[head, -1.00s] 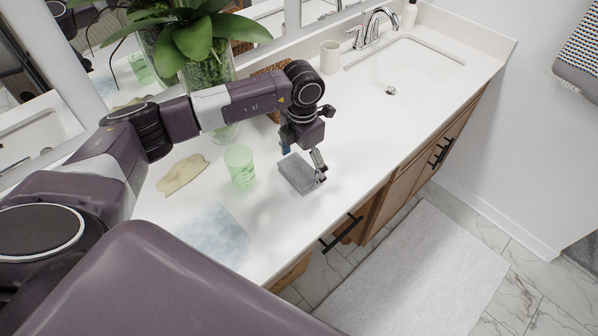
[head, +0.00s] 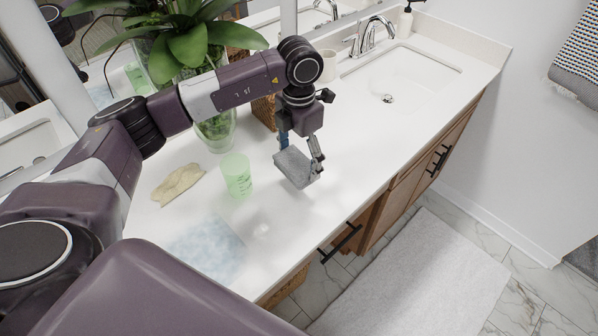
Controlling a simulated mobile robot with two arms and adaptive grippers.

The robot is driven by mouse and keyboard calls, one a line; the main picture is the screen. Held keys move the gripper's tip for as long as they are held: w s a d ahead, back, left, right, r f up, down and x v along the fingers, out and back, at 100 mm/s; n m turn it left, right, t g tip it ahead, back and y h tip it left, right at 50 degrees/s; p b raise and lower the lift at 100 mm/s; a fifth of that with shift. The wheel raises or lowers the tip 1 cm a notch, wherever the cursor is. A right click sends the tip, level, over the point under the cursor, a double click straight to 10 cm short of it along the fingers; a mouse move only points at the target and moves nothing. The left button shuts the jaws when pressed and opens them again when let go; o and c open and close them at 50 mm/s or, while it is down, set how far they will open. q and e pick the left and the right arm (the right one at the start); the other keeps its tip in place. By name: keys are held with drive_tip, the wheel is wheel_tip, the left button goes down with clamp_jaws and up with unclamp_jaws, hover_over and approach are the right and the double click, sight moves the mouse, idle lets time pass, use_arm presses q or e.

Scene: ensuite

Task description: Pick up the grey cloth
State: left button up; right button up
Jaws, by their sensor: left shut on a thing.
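The grey cloth (head: 293,167) is a small folded block in the middle of the head view. My left gripper (head: 300,164) is shut on it, with one finger on its near right side and the other partly hidden behind it. The cloth is tilted and appears lifted a little above the white countertop (head: 350,170). My right gripper is not in view.
A green cup (head: 237,176) stands just left of the cloth. A beige cloth (head: 178,184) and a pale blue cloth (head: 208,248) lie further left. A glass vase with a plant (head: 215,130) and a wicker basket (head: 264,112) stand behind. The counter toward the sink (head: 405,75) is clear.

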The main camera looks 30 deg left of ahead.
sight(299, 161)
use_arm(q)
wheel_tip(299, 161, up, 14)
drive_tip(key=b, duration=0.2)
